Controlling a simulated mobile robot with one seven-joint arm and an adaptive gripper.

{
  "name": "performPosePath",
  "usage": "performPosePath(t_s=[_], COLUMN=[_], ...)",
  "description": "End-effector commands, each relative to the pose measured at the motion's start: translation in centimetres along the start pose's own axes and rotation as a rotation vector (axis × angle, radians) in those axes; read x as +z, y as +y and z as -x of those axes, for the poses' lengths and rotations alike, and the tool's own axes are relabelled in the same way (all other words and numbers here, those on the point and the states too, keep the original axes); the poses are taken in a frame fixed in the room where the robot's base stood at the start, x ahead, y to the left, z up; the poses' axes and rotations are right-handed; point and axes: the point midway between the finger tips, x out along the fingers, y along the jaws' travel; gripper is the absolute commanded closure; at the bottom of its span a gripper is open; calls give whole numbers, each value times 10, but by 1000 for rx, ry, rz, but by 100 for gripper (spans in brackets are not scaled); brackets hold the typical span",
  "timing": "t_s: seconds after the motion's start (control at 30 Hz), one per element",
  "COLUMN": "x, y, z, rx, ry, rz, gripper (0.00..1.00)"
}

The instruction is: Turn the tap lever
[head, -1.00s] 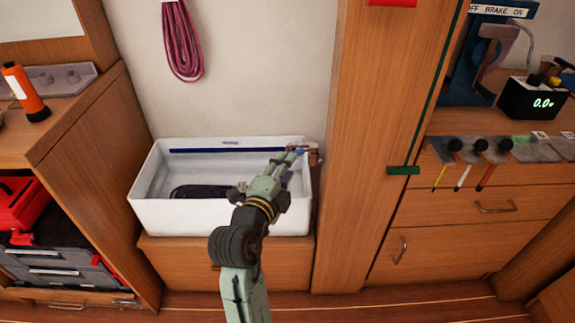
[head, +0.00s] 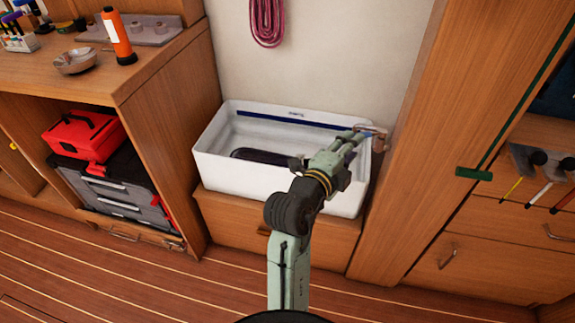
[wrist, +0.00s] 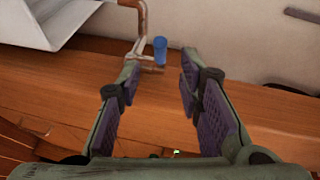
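The tap is a copper pipe (wrist: 142,22) beside the right end of a white basin. Its blue lever (wrist: 160,50) stands upright on a short stub in the wrist view. In the head view, the copper tap (head: 379,136) shows at the basin's right rim, partly covered by my gripper. My gripper (head: 357,138) reaches over the basin's right end. In the wrist view my gripper (wrist: 159,68) is open and empty, with the blue lever just beyond and between its fingertips. I see no clear contact with the lever.
The white basin (head: 215,172) holds a dark coil (head: 255,154) and sits on a wooden cabinet. A wooden post (head: 440,115) stands close right of the tap. A left cabinet holds a red toolbox (head: 85,135). A pink coiled line (head: 266,22) hangs above.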

Motion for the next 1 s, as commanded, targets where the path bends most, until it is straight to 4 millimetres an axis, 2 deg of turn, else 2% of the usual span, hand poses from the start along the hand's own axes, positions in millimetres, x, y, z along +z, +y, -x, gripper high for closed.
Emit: performPosePath(t_s=[0.53, 0.77, 0.87, 1.0], x=[0, 3, 4, 3], y=[0, -1, 0, -1], z=[1, 33, 30, 10], rx=[0, 1, 0, 0], ry=[0, 0, 2, 3], rz=[1, 2, 1, -1], gripper=[67, 67, 67, 67])
